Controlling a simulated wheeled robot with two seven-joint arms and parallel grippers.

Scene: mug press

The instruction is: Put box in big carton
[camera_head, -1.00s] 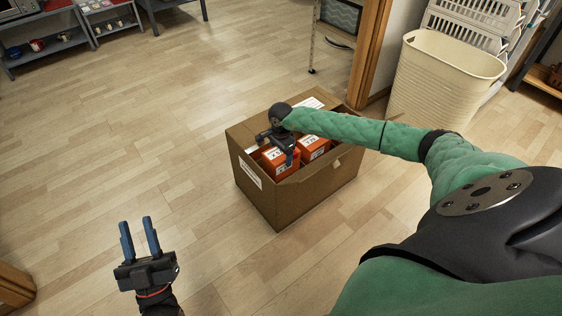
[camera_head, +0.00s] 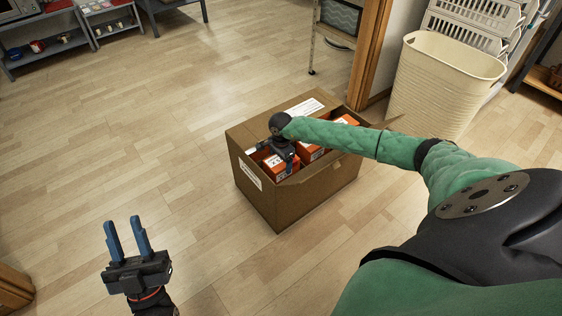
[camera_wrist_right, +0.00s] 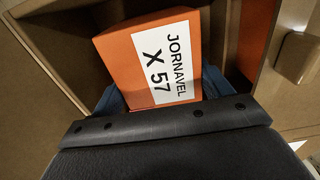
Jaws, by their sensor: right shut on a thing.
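The big brown carton (camera_head: 305,198) stands open on the floor in the middle of the head view. An orange box (camera_wrist_right: 150,60) with a white label reading "JORNAVEL X 57" sits between the blue fingers of my right gripper (camera_wrist_right: 163,92) in the right wrist view. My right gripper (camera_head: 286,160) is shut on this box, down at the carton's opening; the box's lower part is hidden. Other orange boxes (camera_head: 346,120) show inside the carton, partly behind my arm. My left gripper (camera_head: 125,220) is open and empty above the floor at lower left.
A cream laundry basket (camera_head: 440,85) stands at the right, beside a wooden door post (camera_head: 370,50). Grey shelves (camera_head: 50,45) with small items stand at upper left. The wooden floor left of the carton is clear.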

